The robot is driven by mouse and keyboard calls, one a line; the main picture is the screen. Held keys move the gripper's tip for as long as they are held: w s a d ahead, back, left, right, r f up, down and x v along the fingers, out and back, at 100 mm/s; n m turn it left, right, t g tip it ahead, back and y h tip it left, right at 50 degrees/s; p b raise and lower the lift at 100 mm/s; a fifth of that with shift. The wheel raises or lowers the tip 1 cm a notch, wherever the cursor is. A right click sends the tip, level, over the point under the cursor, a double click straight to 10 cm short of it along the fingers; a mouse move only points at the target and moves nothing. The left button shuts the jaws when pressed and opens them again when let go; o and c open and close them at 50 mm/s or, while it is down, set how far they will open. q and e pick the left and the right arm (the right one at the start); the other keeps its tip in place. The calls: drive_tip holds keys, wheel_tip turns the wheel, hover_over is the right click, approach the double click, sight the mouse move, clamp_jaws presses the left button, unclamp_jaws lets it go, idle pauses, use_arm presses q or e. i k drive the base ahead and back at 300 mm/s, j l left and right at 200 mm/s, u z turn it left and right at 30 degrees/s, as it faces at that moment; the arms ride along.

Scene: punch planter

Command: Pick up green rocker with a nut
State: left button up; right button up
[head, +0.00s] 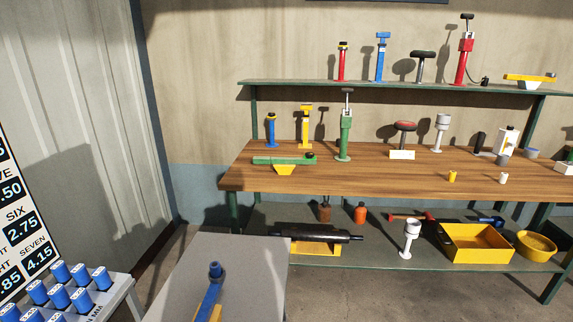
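The green rocker (278,161) lies along the front left part of the wooden workbench in the head view. It is a long green bar on a yellow wedge-shaped base (284,170). A dark green round piece, which looks like the nut (310,156), sits on its right end. Neither of my grippers shows in this view, so nothing of their state can be seen.
A green post tool (345,135) stands close right of the rocker on the wooden workbench (380,182). A grey table (256,265) with a blue rocker (212,291) stands in front. Blue cylinders (60,297) sit at lower left. Concrete floor (390,295) is clear at lower right.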

sight(284, 166)
drive_tip(key=i+l, duration=0.15)
drive_tip(key=l, duration=0.25)
drive_tip(key=i+l, duration=0.15)
drive_tip(key=l, duration=0.25)
drive_tip(key=i+l, duration=0.15)
drive_tip(key=l, duration=0.25)
drive_tip(key=i+l, duration=0.45)
drive_tip(key=i+l+z, duration=0.1)
drive_tip(key=i+l, duration=0.4)
drive_tip(key=i, duration=0.15)
drive_tip(key=i+j, duration=0.25)
drive_tip(key=i, duration=0.15)
drive_tip(key=i+j, duration=0.25)
drive_tip(key=i, duration=0.15)
